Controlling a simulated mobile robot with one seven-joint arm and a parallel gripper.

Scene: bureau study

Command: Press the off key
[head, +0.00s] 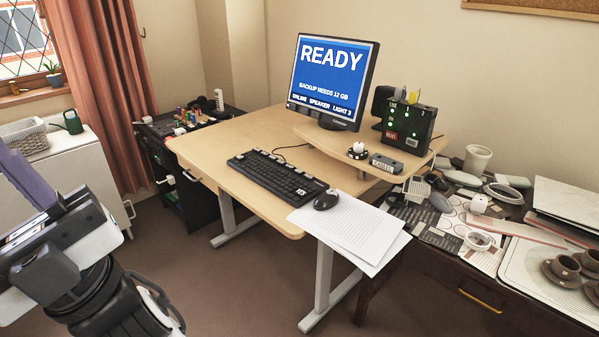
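I cannot make out a key marked "off" at this size. A black keyboard (278,178) lies on the light wood desk (225,150). On the raised shelf (335,146) stand a black box (409,124) with green lights and a red label, a small grey box (386,163) with a dark label, and a white knob on a dark base (358,151). The monitor (333,78) shows "READY" on blue. My gripper (50,238) is at the lower left, well apart from the desk. Its fingertips do not show clearly.
A black mouse (326,200) and white papers (352,228) lie at the desk's front right corner, the papers overhanging. A cluttered dark table (440,268) with a tray of brown cups (530,262) stands at right. A dark cabinet (165,165) stands behind left. Carpet in front is clear.

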